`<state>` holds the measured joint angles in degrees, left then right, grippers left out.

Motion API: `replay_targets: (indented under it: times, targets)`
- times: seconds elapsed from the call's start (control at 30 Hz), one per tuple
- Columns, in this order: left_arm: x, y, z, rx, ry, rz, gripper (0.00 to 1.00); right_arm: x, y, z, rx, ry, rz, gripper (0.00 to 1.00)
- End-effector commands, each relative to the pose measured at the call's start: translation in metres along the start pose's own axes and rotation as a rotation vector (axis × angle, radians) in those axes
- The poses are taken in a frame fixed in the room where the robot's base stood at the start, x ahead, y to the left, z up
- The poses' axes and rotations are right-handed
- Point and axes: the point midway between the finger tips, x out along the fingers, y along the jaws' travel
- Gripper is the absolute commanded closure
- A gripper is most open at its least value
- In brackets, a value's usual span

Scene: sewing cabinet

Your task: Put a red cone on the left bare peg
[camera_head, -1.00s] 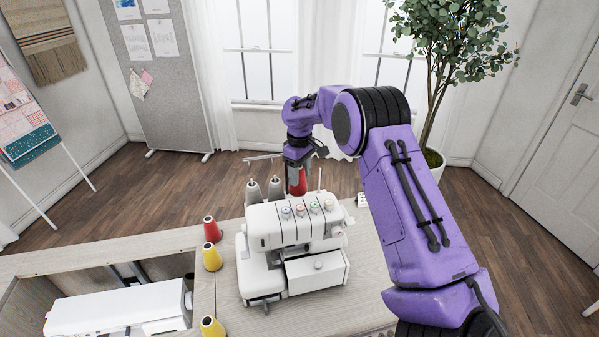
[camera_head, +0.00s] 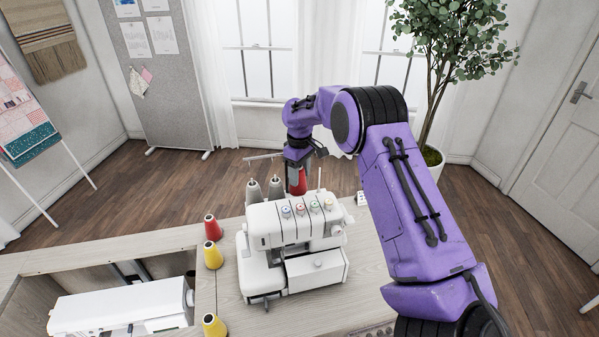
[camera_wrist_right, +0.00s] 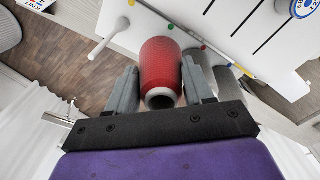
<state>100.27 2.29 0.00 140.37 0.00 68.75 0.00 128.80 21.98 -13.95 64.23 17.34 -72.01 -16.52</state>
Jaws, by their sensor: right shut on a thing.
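A red cone (camera_head: 300,183) stands out below my right gripper (camera_head: 297,172), behind the white serger (camera_head: 290,228). In the right wrist view the red cone (camera_wrist_right: 161,68) is between the two fingers of the gripper (camera_wrist_right: 162,88), which are shut on it. Two grey cones (camera_head: 253,192) (camera_head: 275,188) sit on the pegs left of it. A bare peg (camera_head: 320,179) stands to its right. It also shows in the wrist view as a pale peg (camera_wrist_right: 108,38). The left bare peg cannot be seen; whether the held cone is around it cannot be told. My left gripper is not in view.
Another red cone (camera_head: 212,227) and two yellow cones (camera_head: 212,255) (camera_head: 213,326) stand on the table left of the serger. A white sewing machine (camera_head: 120,308) sits in the cabinet recess. A thin thread-guide bar (camera_head: 262,157) rises behind the grey cones.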

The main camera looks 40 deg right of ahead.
Motion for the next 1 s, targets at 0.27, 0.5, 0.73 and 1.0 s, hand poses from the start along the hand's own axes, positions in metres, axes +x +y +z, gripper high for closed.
replay_targets:
  times: [0.27,0.5,0.73,1.0]
  targets:
    - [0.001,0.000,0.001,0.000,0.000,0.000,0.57,0.009,0.000,0.000,0.000,0.000,0.000,0.80]
    - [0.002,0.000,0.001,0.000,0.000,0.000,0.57,0.016,0.000,0.000,0.000,-0.001,0.000,0.80]
    - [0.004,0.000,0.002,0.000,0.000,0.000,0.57,0.023,0.000,0.000,0.000,0.000,0.000,0.80]
    - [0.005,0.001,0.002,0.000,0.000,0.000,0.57,0.031,0.000,0.000,0.000,0.000,0.000,0.80]
